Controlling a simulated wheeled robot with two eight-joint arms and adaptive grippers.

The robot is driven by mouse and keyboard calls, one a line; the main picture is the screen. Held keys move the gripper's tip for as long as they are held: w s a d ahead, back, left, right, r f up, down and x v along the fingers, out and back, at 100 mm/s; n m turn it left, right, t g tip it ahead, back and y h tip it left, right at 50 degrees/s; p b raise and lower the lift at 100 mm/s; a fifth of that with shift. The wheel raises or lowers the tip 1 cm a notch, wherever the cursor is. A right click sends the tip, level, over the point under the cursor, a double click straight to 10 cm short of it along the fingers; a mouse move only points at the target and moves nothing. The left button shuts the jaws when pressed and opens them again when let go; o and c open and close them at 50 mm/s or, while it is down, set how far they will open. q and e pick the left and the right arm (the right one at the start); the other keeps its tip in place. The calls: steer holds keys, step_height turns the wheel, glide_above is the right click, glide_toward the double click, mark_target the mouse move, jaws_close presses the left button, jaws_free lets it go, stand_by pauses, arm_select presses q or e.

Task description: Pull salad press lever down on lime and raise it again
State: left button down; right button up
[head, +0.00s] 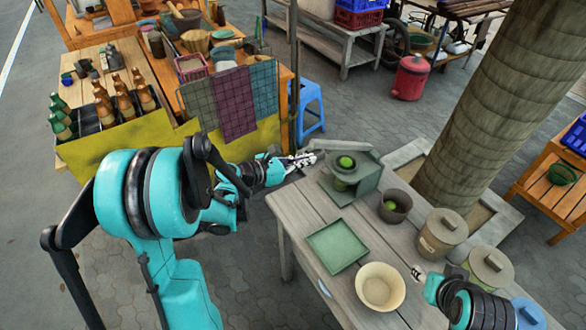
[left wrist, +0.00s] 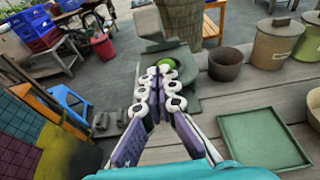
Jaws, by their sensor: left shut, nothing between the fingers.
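The green salad press (head: 342,192) stands at the far end of the wooden table, with a lime (head: 345,162) in it. A pale grey bar (head: 343,145), which looks like its lever, extends left from the back of the press toward my left gripper. My left gripper (head: 312,158) is shut and empty just left of the press, by the bar's end; I cannot tell if they touch. In the left wrist view, the closed fingers (left wrist: 160,82) partly cover the press and the lime (left wrist: 168,63). My right gripper (head: 418,273) is near the table's right side, its fingers too small to read.
A brown pot (head: 395,206) with green fruit, a green square tray (head: 336,246), a cream bowl (head: 380,286) and lidded canisters (head: 441,232) share the table. A tree trunk (head: 495,100) stands behind. A blue stool (head: 309,105) and a bottle stall are beyond my left arm.

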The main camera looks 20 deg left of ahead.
arm_select(q)
steer(key=shift+w+d+r, duration=0.2)
steer(key=shift+d+r, duration=0.05)
steer(key=shift+r, duration=0.4)
steer(key=shift+w+d+r, duration=0.2)
steer(key=shift+r, duration=0.4)
steer(key=shift+r, duration=0.1)
steer(key=w+d+r+g+p, duration=0.1)
steer(key=r+p, duration=0.2)
steer(key=w+d+r+g+y+p, duration=0.1)
steer(key=r+p, duration=0.2)
steer(key=p, duration=0.1)
steer(key=w+d+r+g+y+p, duration=0.1)
steer(key=r+p, duration=0.1)
steer(key=p, duration=0.2)
steer(key=shift+w+r, duration=0.3)
steer(key=shift+r, duration=0.1)
steer(key=w+d+r+g+y+p, duration=0.2)
steer(key=w+d+r+g+p, duration=0.1)
steer(key=w+d+r+p, duration=0.2)
steer(key=shift+w+d+r+y+p, duration=0.25)
steer(key=shift+w+r+y+p, duration=0.25)
steer(key=shift+w+p, duration=0.6)
steer(key=shift+w+r, duration=0.1)
steer(key=shift+w, duration=0.1)
